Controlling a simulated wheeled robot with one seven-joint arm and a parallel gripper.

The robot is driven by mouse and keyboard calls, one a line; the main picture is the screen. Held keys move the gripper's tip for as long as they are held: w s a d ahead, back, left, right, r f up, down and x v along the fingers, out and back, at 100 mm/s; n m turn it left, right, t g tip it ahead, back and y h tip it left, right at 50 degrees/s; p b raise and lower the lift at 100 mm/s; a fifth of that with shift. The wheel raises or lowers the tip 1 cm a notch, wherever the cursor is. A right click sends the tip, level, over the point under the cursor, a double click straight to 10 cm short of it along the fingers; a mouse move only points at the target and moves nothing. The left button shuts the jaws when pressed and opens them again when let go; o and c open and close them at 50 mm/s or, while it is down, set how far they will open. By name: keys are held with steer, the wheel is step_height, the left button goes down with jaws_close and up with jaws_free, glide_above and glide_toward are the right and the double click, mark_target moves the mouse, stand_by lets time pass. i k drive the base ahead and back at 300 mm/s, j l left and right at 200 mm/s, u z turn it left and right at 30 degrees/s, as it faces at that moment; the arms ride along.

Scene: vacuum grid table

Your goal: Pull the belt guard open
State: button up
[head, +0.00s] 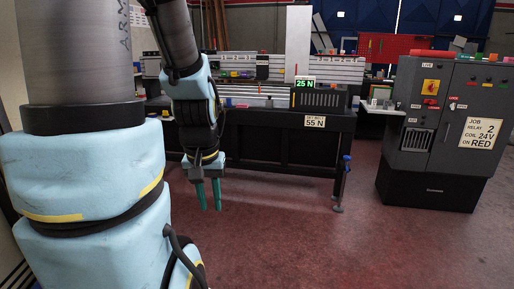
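My gripper (210,207) hangs pointing down in front of the dark workbench (270,131), with its two green fingers apart and nothing visible between them. A black box with vertical slots (321,99) sits on the bench top to the right of my gripper and farther back. It may be the belt guard, but I cannot tell for sure. A small green display reading 25 N (305,84) stands at its upper left. My gripper is well apart from the box.
A label reading 55 N (315,121) is on the bench front. A blue-handled post (345,180) stands at the bench's right end. A grey control cabinet (436,130) stands at the right. The red floor (300,230) in front is clear.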

mark_target(302, 101)
steer(key=i+l+z, duration=0.15)
steer(key=i+z, duration=0.15)
steer(key=i, duration=0.7)
steer(key=i+j+z, duration=0.25)
steer(key=i, duration=0.75)
steer(key=i+u, duration=0.15)
steer(key=i, duration=0.3)
steer(key=i+l+u, duration=0.1)
steer(key=i, duration=0.4)
steer(key=i+l+u, duration=0.15)
steer(key=i, duration=0.3)
steer(key=i+l+u, duration=0.1)
steer(key=i, duration=0.35)
steer(key=i+l+u, duration=0.1)
steer(key=i+u, duration=0.2)
